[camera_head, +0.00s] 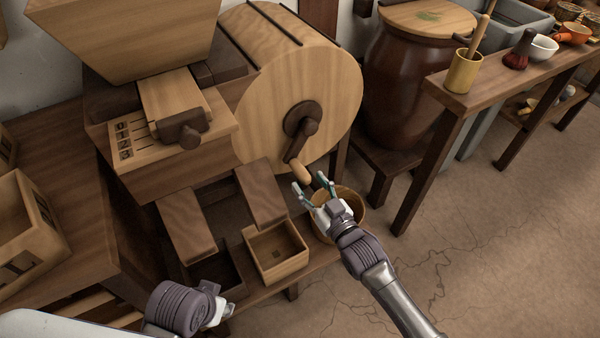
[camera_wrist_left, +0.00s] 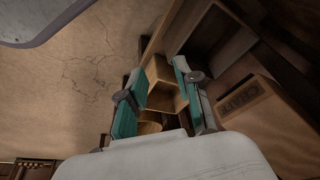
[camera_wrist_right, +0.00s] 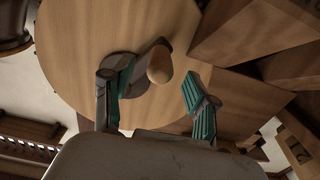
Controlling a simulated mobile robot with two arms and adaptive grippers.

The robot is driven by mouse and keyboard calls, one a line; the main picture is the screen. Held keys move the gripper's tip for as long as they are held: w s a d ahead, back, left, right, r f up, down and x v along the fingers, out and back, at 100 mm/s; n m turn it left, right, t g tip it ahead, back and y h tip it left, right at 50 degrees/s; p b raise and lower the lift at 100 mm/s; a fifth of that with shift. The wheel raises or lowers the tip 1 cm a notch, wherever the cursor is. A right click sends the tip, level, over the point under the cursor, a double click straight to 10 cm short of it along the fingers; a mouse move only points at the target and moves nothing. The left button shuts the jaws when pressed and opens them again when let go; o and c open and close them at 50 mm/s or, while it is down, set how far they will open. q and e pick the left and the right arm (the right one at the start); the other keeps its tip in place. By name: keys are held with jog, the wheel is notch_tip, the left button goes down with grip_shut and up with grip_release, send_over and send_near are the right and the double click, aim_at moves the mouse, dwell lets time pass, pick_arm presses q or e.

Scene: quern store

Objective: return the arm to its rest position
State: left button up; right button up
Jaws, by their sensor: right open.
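My right gripper (camera_head: 325,184) is open beside the wooden knob (camera_head: 301,172) of the crank on the large drum (camera_head: 300,90). In the right wrist view, the knob (camera_wrist_right: 160,65) shows ahead of my right gripper (camera_wrist_right: 153,88), near the gap between its fingers; I cannot tell whether they touch. My left gripper (camera_head: 222,306) is low at the front, left of the right arm. In the left wrist view, the fingers of my left gripper (camera_wrist_left: 155,82) are apart, with nothing held between them.
A small open wooden box (camera_head: 276,270) and a round bowl (camera_head: 347,225) sit on the low shelf below the drum. A bench (camera_head: 500,85) holding a wooden cup (camera_head: 463,72) stands at the right, beside a large brown jar (camera_head: 405,85). The floor at lower right is clear.

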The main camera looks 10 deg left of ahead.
aim_at(303, 176)
jog(key=shift+w+a+b, duration=0.3)
jog(key=shift+w, duration=0.1)
jog(key=shift+w+a+f+b, duration=0.1)
jog(key=shift+w+a+b, duration=0.15)
jog(key=shift+w+b, duration=0.05)
jog(key=shift+w+a+b, duration=0.25)
jog(key=shift+w+b, duration=0.15)
jog(key=shift+w+a, duration=0.25)
jog(key=shift+w, duration=0.05)
pick_arm(q)
jog(key=v, duration=0.3)
jog(key=shift+s, duration=0.1)
pick_arm(e)
jog(key=shift+w, duration=0.1)
pick_arm(q)
jog(key=shift+r, duration=0.1)
pick_arm(e)
grip_shut()
